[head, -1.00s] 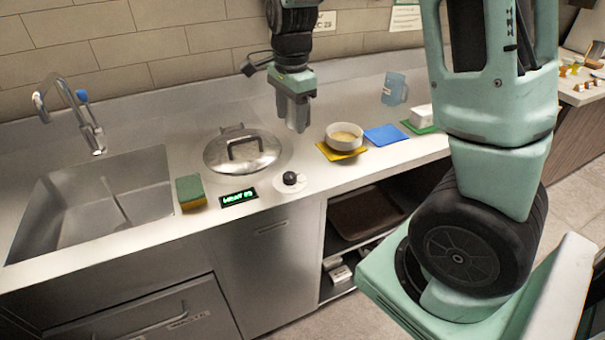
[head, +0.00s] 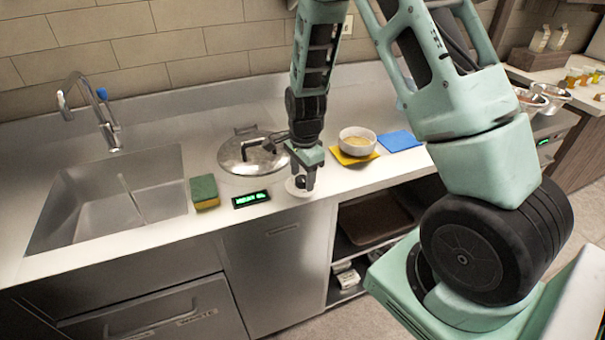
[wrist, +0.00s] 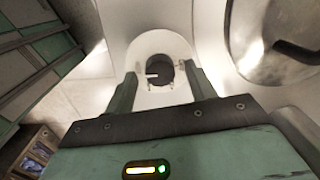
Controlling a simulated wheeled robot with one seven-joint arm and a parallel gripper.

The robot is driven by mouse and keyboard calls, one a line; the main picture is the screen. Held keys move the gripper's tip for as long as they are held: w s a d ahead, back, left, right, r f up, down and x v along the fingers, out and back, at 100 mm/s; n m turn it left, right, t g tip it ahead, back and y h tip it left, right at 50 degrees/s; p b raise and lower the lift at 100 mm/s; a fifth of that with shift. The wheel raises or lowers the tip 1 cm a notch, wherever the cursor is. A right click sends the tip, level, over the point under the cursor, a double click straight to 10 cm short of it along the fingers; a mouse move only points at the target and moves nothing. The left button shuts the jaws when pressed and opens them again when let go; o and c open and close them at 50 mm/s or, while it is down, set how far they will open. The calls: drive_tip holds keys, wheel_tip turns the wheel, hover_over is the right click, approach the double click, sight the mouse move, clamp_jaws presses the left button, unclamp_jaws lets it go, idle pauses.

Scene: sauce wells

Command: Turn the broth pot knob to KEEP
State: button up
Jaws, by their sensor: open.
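The broth pot knob is a black round knob on a white disc at the counter's front edge. In the wrist view the knob (wrist: 160,72) lies between the two fingers. My gripper (head: 304,186) points down at the knob in the head view, and its fingers (wrist: 160,85) are apart on either side of it. I cannot tell whether they touch it. The lidded pot (head: 245,153) is behind and left of the knob. A small display (head: 251,199) with green text sits left of the knob; its text is too blurred to read surely.
A green and yellow sponge (head: 204,192) lies left of the display, beside the sink (head: 105,200). A white bowl (head: 357,140) stands on a yellow mat right of my gripper, with a blue mat (head: 399,141) beyond. An open shelf is below the counter.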

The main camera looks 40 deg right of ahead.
drive_tip(key=shift+f, duration=0.15)
drive_tip(key=shift+c, duration=0.3)
drive_tip(key=c, duration=0.9)
